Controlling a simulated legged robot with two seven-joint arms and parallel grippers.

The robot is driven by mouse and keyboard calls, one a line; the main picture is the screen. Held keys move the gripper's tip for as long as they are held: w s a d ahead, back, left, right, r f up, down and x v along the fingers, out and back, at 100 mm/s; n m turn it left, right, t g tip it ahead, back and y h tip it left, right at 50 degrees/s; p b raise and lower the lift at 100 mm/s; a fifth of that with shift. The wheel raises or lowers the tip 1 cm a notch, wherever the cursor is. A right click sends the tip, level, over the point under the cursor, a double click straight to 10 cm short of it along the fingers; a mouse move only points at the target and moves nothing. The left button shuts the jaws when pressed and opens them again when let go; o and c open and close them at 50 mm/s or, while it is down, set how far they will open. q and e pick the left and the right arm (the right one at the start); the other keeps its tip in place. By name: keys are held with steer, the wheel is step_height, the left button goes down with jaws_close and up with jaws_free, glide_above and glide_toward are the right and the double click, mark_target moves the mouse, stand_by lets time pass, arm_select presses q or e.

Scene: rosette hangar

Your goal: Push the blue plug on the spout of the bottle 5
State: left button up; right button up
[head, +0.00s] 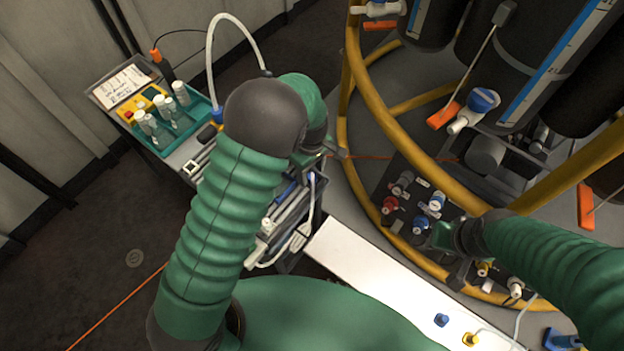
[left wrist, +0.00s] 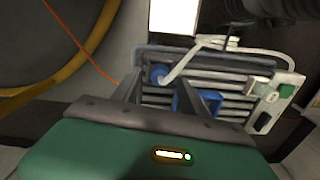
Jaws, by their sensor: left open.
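A small blue plug (head: 441,320) sits on the white board at the bottom of the head view. A black bottle (head: 520,60) on the yellow-framed rosette has a white spout with a blue knob (head: 482,100); I cannot read which bottle is number 5. My left gripper (head: 325,158) is beyond my bent left arm, over a grey slatted rack. In the left wrist view its fingers (left wrist: 170,90) are apart, with a blue knob (left wrist: 157,74) and a blue block (left wrist: 185,100) showing between and beyond them. My right gripper (head: 442,238) is over the rosette base; its fingers are unclear.
The yellow rails (head: 352,95) and orange handles (head: 443,115) surround the bottles. A yellow plug (head: 470,339) lies on the white board (head: 365,265), mostly clear. A teal tray (head: 190,130) with several vials stands at left. A white hose (head: 235,25) arches above the bench.

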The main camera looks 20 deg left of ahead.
mark_target(311, 179)
arm_select(q)
steer(key=shift+w+f, duration=0.1)
steer(key=shift+f, duration=0.45)
steer(key=shift+d+r, duration=0.1)
steer(key=shift+c, duration=0.3)
jaws_close()
steer(key=shift+r, duration=0.1)
steer(key=shift+r, duration=0.35)
steer(key=r, duration=0.1)
steer(key=s+r+p, duration=0.1)
steer(key=r, duration=0.1)
steer(key=shift+s+d, duration=0.1)
steer(key=shift+s, duration=0.05)
steer(key=s+d+r+p, duration=0.1)
steer(key=s+p, duration=0.1)
steer(key=s, duration=1.2)
steer(key=shift+s+d, duration=0.25)
steer(key=shift+s, duration=0.15)
